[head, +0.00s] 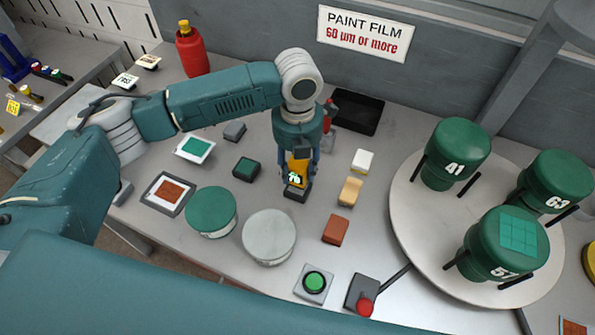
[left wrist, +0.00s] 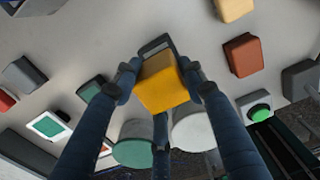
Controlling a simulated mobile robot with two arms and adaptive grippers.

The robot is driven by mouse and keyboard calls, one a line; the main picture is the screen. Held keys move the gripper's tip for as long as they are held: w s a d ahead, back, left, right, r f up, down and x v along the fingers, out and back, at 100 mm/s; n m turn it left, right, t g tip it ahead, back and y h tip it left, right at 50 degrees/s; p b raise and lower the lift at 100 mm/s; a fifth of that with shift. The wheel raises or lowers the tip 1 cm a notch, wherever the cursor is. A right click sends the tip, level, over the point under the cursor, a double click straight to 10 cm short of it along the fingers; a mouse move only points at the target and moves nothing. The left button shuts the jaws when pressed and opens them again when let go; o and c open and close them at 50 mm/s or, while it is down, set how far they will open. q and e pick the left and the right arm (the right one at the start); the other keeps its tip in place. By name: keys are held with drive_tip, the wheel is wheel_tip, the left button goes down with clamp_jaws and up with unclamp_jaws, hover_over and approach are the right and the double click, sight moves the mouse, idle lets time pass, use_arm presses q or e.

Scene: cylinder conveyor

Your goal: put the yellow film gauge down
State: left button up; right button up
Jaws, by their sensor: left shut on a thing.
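The yellow film gauge (head: 297,172) has a small lit display and a dark foot. My left gripper (head: 299,160) is shut on it and holds it upright, pointing down over the middle of the grey table (head: 270,190). The gauge (left wrist: 163,85) also shows between the blue fingers of my left gripper (left wrist: 160,80) in the left wrist view. A dark grey block (head: 295,193) shows directly under the gauge; I cannot tell whether it is the gauge's foot or a separate pad, nor whether it touches the table. My right gripper is not in view.
Around the gauge lie a green-topped block (head: 246,168), a tan block (head: 350,191), a red-brown block (head: 335,229) and a white block (head: 363,160). A green round tin (head: 210,210) and a grey one (head: 269,236) stand in front. A turntable (head: 410,215) with green cylinders (head: 452,153) is right.

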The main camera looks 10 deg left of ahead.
sight(297, 175)
use_arm(q)
wheel_tip(297, 175, down, 2)
drive_tip(key=shift+f, duration=0.4)
drive_tip(key=shift+f, duration=0.1)
drive_tip(key=o, duration=1)
wheel_tip(297, 175, up, 12)
drive_tip(key=b, duration=0.2)
drive_tip(key=shift+b, duration=0.35)
